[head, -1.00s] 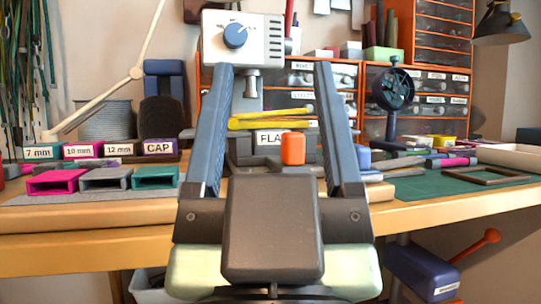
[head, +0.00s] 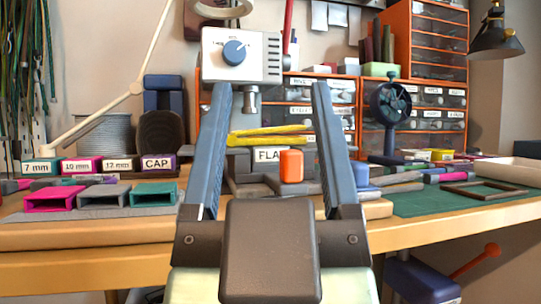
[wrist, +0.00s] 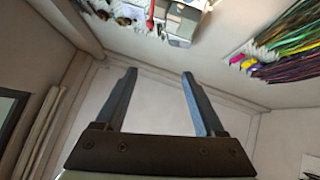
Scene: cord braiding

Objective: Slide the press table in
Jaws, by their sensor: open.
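The press (head: 265,72) stands at the back middle of the bench, with a white head, a blue dial and a metal ram. Below the ram is the grey press table (head: 238,160), with a label reading "FLA", partly cut off by my gripper. Yellow strips (head: 262,139) lie across it. An orange knob (head: 291,166) is at its front right. My gripper (head: 271,88) is open and empty, its two blue-grey fingers pointing up and framing the press in the head view. I cannot tell their distance from it. The wrist view shows the open fingers (wrist: 159,73) against wall and ceiling.
Pink, grey and teal sleeves (head: 102,197) sit at the bench's left front, with labelled blocks (head: 82,166) behind. A small dark fan (head: 391,108) stands to the right, near a green mat (head: 420,203) with a wooden frame. Orange drawer units (head: 430,50) stand behind.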

